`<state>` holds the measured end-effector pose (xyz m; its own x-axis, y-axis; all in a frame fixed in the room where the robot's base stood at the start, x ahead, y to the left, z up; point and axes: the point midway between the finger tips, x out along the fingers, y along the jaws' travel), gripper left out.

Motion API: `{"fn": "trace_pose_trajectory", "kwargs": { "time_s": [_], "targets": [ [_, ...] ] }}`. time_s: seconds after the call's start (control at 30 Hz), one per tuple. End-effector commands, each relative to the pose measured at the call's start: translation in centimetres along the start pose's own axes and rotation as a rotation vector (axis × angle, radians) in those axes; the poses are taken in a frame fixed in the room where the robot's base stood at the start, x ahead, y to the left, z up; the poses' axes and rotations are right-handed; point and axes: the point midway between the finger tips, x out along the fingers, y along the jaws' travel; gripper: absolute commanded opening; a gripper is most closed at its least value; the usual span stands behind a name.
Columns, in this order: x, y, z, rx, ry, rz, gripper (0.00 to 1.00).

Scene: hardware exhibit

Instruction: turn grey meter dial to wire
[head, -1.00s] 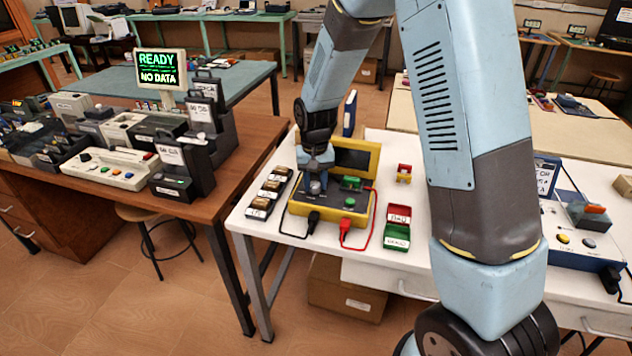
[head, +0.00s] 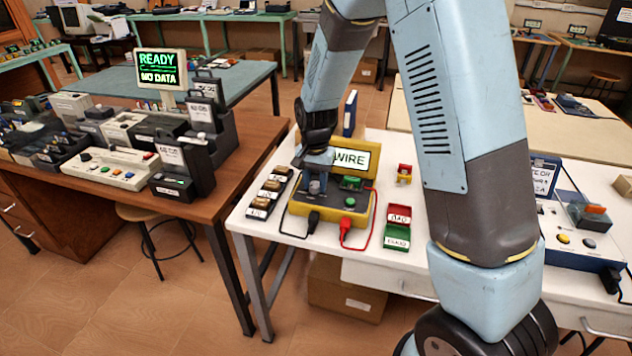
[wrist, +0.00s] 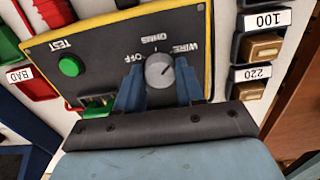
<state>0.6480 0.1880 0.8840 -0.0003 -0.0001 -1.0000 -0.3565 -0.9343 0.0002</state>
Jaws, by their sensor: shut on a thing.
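The yellow meter (head: 330,212) stands on the white table, and its raised screen (head: 350,158) reads WIRE. In the wrist view its dark panel (wrist: 105,50) appears upside down, with the labels OFF, OHMS and WIRE around the grey dial (wrist: 160,70). My gripper (wrist: 160,84) is shut on the grey dial, one blue finger on each side. In the head view my gripper (head: 316,180) is at the meter's left part, and the dial is mostly hidden behind it.
A green TEST button (wrist: 69,66) sits on the panel. Black and red leads run from the meter's front. Small labelled parts (head: 270,190) stand to its left, and red and green bins (head: 398,226) to its right. A blue device (head: 575,235) is farther right.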

Motion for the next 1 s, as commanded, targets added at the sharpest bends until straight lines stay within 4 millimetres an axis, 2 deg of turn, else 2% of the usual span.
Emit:
{"fn": "trace_pose_trajectory", "kwargs": {
  "time_s": [0.23,0.27,0.5,0.8,1.0],
  "targets": [
    [0.0,0.0,0.0,0.001,0.000,0.000,0.07],
    [0.0,0.0,0.0,0.001,0.000,0.000,0.41],
    [0.0,0.0,0.0,0.000,0.000,0.000,0.63],
    [-0.3,0.0,0.0,-0.001,0.001,-0.001,0.63],
    [-2.6,0.0,0.0,0.000,0.003,-0.003,0.63]
  ]
}}
